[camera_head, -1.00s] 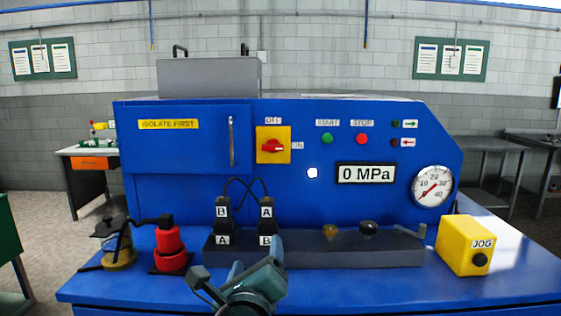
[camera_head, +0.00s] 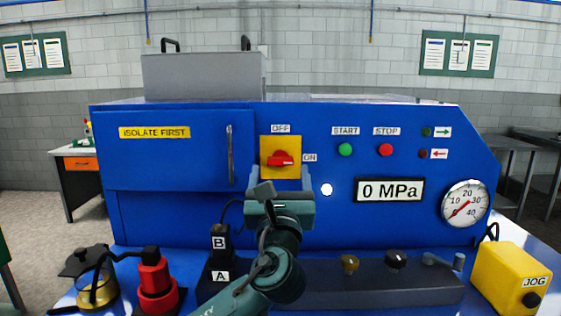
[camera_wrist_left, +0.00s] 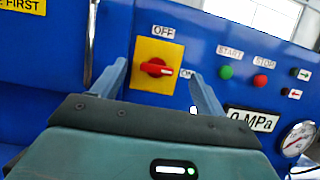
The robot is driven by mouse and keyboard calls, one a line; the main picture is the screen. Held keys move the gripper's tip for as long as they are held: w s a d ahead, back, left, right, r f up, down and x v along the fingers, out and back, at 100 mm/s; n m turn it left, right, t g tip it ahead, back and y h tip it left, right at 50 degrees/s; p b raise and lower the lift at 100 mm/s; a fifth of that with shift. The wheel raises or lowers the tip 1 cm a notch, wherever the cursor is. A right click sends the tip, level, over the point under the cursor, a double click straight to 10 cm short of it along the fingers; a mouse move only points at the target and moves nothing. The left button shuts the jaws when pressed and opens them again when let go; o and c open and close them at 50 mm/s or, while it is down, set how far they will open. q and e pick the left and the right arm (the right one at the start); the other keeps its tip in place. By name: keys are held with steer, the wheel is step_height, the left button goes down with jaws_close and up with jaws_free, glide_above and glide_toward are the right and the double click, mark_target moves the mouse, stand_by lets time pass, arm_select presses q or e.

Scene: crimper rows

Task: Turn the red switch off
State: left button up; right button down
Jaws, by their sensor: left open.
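The red switch (camera_head: 281,159) is a rotary handle on a yellow plate (camera_head: 266,147) on the blue machine's front panel. An OFF label is above it and an ON label is to its right. Its handle lies about level, pointing toward ON. It also shows in the left wrist view (camera_wrist_left: 157,68). My left gripper (camera_head: 279,178) is open and empty, just below the switch in the head view. In the left wrist view its two fingers (camera_wrist_left: 155,80) stand on either side of the switch, apart from it. My right gripper is not in view.
The blue machine (camera_head: 150,215) fills the middle. Its panel has a green START button (camera_head: 345,150), a red STOP button (camera_head: 386,150), a 0 MPa display (camera_head: 390,190) and a gauge (camera_head: 465,203). A yellow JOG box (camera_head: 510,275) and a red device (camera_head: 155,280) stand in front.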

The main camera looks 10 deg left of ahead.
mark_target(280, 163)
arm_select(q)
steer(key=w, duration=0.2)
steer(key=w+a, duration=0.1)
steer(key=w, duration=0.1)
steer(key=shift+w+p, duration=0.3)
steer(key=shift+w, duration=0.05)
steer(key=shift+w+a+r, duration=0.1)
steer(key=shift+w+r, duration=0.15)
steer(key=shift+w, duration=0.35)
steer(key=shift+w+p, duration=0.15)
steer(key=shift+p, duration=0.15)
steer(key=c, duration=1)
